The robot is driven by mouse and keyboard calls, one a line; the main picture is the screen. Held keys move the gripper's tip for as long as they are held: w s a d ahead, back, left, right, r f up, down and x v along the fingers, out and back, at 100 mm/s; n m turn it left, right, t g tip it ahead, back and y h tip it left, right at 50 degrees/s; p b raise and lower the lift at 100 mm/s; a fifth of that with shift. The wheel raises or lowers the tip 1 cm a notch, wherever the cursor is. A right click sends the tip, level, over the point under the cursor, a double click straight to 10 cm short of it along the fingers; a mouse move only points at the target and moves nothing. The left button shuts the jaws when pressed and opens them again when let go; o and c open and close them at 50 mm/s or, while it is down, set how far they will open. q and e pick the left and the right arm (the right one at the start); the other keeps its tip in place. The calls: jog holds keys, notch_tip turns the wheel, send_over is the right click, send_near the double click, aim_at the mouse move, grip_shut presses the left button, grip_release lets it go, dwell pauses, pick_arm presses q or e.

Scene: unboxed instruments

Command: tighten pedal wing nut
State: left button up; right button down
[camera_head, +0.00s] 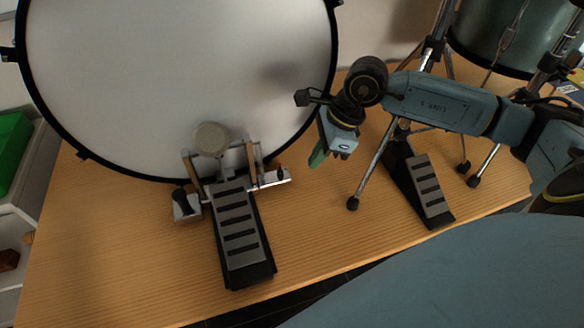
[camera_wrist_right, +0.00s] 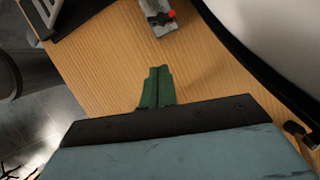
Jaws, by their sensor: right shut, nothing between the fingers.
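The bass drum pedal (camera_head: 240,230) stands on the wooden platform with its round beater (camera_head: 210,138) against the lower drum head. A silvery clamp plate (camera_head: 268,178) is at its right side, with a small dark and red knob (camera_head: 280,173) on it that appears to be the wing nut. The knob's red part (camera_wrist_right: 172,14) shows at the top of the right wrist view; its exact shape is too small to tell. My right gripper (camera_head: 316,160) is to the right of the knob, apart from it. Its green fingers (camera_wrist_right: 158,72) are shut and empty, pointing toward the clamp. My left gripper is not in view.
The large bass drum (camera_head: 180,70) rises behind the pedal. A hi-hat pedal (camera_head: 425,185) and metal stand legs (camera_head: 372,165) are to the right of my right gripper. The wooden platform (camera_head: 130,250) is clear at the front left. A green box (camera_head: 12,150) is at the far left.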

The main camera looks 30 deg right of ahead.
aim_at(280, 172)
jog(key=x, duration=0.3)
jog(key=shift+a+f+b, duration=0.15)
jog(key=shift+f+b, duration=0.1)
jog(key=shift+b, duration=0.15)
jog(key=shift+w+a+r, duration=0.1)
jog(key=shift+w+a, duration=0.2)
jog(key=shift+a, duration=0.25)
jog(key=shift+w+a+r, duration=0.15)
jog(key=shift+w+a, duration=0.2)
jog(key=shift+a, duration=0.2)
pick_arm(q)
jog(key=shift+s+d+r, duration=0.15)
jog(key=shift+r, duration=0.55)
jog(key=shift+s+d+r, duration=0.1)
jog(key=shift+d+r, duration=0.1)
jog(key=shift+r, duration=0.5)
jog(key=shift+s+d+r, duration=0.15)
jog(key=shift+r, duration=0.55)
pick_arm(e)
jog(key=shift+w+a, duration=0.3)
jog(key=shift+a, duration=0.25)
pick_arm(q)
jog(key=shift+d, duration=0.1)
pick_arm(e)
jog(key=shift+a, duration=0.1)
